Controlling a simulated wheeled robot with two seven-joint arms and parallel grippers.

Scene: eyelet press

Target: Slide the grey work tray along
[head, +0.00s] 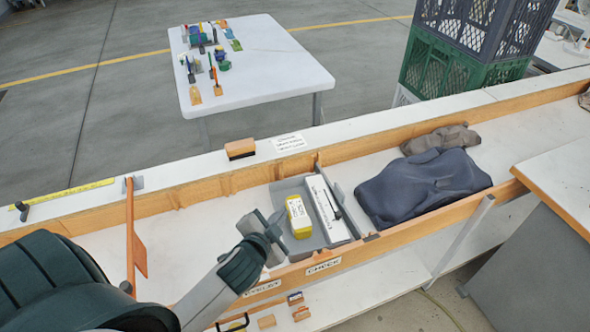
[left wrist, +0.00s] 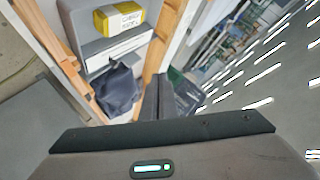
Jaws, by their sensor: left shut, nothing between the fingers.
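The grey work tray (head: 285,188) sits in the wood-edged channel of the bench, near the CHECK label. It holds a yellow box with a white label (head: 298,217) and a long white box with a dark strip (head: 323,205). The tray also shows at the top of the left wrist view (left wrist: 72,18). My left gripper (head: 270,226) is shut and empty at the tray's left side, hiding part of that side. I cannot tell whether it touches the tray. In the left wrist view its dark fingers (left wrist: 160,95) are together. My right gripper is out of view.
Dark blue cloth (head: 422,187) lies in the channel right of the tray, with a grey-brown cloth (head: 440,139) behind. An orange flap (head: 138,250) stands across the channel at left. A wooden block (head: 240,149) rests on the back ledge. The channel floor left of the tray is clear.

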